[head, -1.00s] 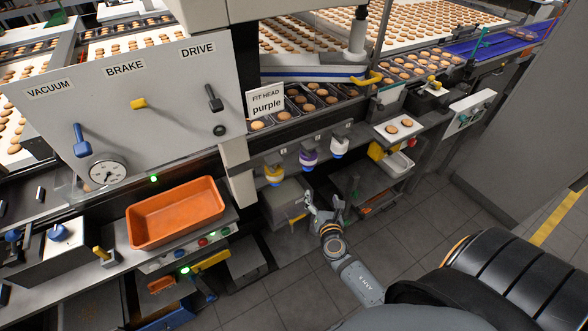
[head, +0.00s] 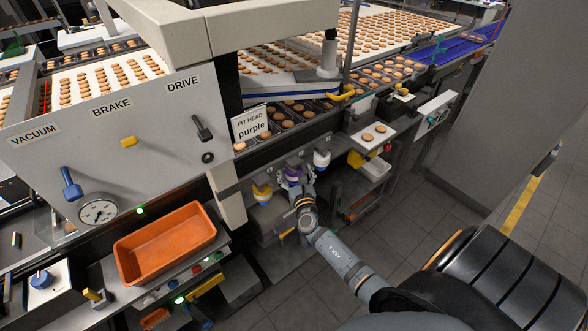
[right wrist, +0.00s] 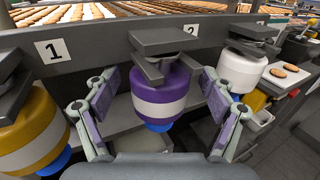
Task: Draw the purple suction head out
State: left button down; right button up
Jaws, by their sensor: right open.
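The purple suction head (head: 293,170) hangs in the rack under the machine, between a yellow head (head: 262,191) and a white head (head: 321,159). In the right wrist view the purple head (right wrist: 172,84) has a white band and a blue lower end, and sits upright in a grey forked holder (right wrist: 158,45). My right gripper (right wrist: 160,104) is open, with one finger on each side of the purple head. A gap shows on the left; whether the right finger touches it I cannot tell. My left gripper is not in view.
The yellow head (right wrist: 28,130) and white head (right wrist: 238,70) stand close outside the fingers. A sign (head: 250,124) reads "FIT HEAD purple". An orange tray (head: 165,245) is at the left, and a small plate with two biscuits (head: 373,137) at the right.

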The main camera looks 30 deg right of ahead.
jog(key=shift+w+d, duration=0.2)
jog(key=shift+w, duration=0.3)
jog(key=shift+c, duration=0.2)
jog(key=c, duration=1.4)
jog(key=shift+r, duration=0.1)
jog(key=shift+c, duration=0.3)
